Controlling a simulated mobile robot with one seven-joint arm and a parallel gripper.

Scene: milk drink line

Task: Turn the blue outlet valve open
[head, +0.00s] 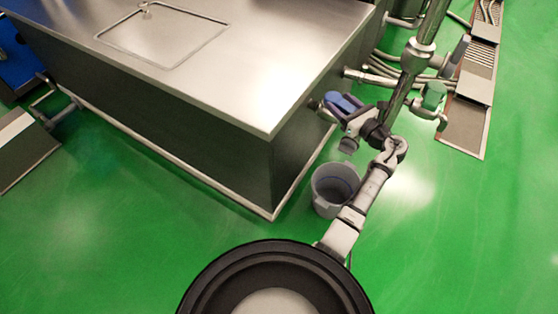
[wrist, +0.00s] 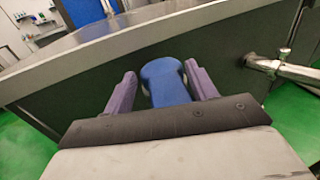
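The blue outlet valve handle (wrist: 165,82) is at the side of the steel tank, between the two purple fingers of my gripper (wrist: 160,72). The right finger is close beside the handle; I cannot tell if it touches. A clear gap shows between the left finger and the handle. The gripper is open. In the head view the blue handle (head: 338,102) shows near the tank's right corner, with my gripper (head: 345,108) around it. The valve body and stem are mostly hidden.
The large steel tank (head: 230,85) fills the upper left. A grey bucket (head: 333,187) stands on the floor below the gripper.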

